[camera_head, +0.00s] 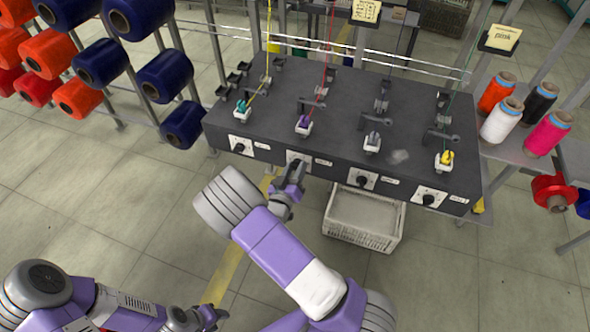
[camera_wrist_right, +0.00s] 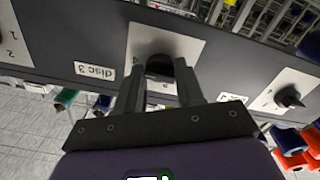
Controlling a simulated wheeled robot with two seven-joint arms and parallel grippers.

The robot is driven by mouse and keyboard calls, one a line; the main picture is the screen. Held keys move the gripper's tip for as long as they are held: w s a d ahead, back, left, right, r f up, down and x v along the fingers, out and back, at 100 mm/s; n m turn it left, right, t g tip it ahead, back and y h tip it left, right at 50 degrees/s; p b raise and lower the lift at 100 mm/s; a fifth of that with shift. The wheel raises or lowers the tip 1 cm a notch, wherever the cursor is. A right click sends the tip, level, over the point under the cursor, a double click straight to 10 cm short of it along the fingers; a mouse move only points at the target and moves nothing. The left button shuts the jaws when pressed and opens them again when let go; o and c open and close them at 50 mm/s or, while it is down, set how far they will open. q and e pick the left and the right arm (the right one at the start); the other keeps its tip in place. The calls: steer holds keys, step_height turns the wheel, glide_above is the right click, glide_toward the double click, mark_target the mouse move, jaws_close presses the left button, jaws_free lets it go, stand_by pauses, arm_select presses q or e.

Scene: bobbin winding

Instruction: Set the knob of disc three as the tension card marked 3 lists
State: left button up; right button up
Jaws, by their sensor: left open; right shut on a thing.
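A dark machine box (camera_head: 340,125) carries a row of knobs on white plates along its front. My right gripper (camera_head: 293,172) is shut on the second knob from the left, on its plate (camera_head: 305,157). In the right wrist view the fingers of my right gripper (camera_wrist_right: 160,82) close around this black knob (camera_wrist_right: 159,65), beside a label (camera_wrist_right: 95,71) reading "disc 3". The fingers hide most of the knob, and I cannot read its setting. A card (camera_head: 366,10) with small, unreadable writing stands behind the box. My left gripper (camera_head: 207,318) is open and empty, low at the left.
Another knob (camera_head: 240,148) is left of the held one; more knobs (camera_head: 361,181) (camera_head: 428,199) are to its right. A white crate (camera_head: 365,217) sits below the box. A second card (camera_head: 502,37) stands at the right. Thread spools flank the box.

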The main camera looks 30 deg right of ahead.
steer(key=o, duration=1)
steer(key=p+v, duration=0.1)
steer(key=v, duration=0.6)
steer(key=shift+s+a, duration=0.2)
steer(key=shift+a, duration=0.05)
